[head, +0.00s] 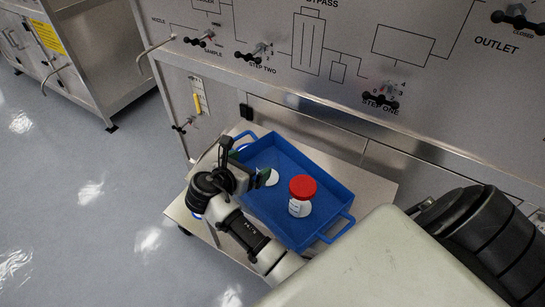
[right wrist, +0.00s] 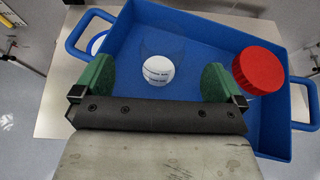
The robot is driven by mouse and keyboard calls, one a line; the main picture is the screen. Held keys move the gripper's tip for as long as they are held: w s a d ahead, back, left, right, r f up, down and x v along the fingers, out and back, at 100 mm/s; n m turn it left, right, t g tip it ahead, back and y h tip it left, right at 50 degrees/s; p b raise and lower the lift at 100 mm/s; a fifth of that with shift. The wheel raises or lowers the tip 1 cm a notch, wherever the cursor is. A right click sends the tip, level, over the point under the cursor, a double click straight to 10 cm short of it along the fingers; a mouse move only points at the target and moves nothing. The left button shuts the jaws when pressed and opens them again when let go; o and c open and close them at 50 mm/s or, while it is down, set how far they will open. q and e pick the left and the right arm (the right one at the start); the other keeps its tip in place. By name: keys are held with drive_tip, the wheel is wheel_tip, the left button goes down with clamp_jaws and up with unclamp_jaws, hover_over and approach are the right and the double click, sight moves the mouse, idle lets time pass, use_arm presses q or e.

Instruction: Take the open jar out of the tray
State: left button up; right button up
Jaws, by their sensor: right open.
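The open jar (right wrist: 160,50) is clear, with a white label and no lid, and stands inside the blue tray (head: 323,178). In the right wrist view it is ahead of and between my two green fingertips, apart from both. In the head view its white part (head: 272,178) shows beside the fingertips. My right gripper (right wrist: 158,85) is open and empty over the tray; it also shows in the head view (head: 263,177). A second jar with a red lid (head: 302,187) stands in the tray, close to the right-hand finger in the right wrist view (right wrist: 259,70). My left gripper is out of view.
The tray has raised walls and a handle at each end, and sits on a light metal cart top (head: 243,128). A steel panel (head: 290,75) with valve knobs rises behind. A partly hidden white and blue round thing (right wrist: 97,43) lies by the tray's left handle.

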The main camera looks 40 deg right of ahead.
sight(262, 161)
drive_tip(key=shift+w+d+f, duration=0.2)
drive_tip(key=shift+d+f, duration=0.05)
drive_tip(key=shift+d, duration=0.4)
drive_tip(key=shift+w+d+f, duration=0.15)
drive_tip(key=shift+d, duration=0.15)
drive_tip(key=shift+w+d+f, duration=0.15)
drive_tip(key=shift+d+f, duration=0.15)
drive_tip(key=shift+d, duration=0.2)
drive_tip(key=x, duration=0.3)
drive_tip(key=p+x, duration=0.1)
drive_tip(key=shift+s+d+f, duration=0.2)
drive_tip(key=shift+d, duration=0.05)
drive_tip(key=shift+w+d+f, duration=0.15)
drive_tip(key=shift+d+f, duration=0.05)
drive_tip(key=shift+d, duration=0.1)
drive_tip(key=shift+c, duration=1.3)
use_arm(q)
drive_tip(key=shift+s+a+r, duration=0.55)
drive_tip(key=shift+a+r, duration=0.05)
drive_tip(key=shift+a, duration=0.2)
use_arm(e)
drive_tip(key=c, duration=0.7)
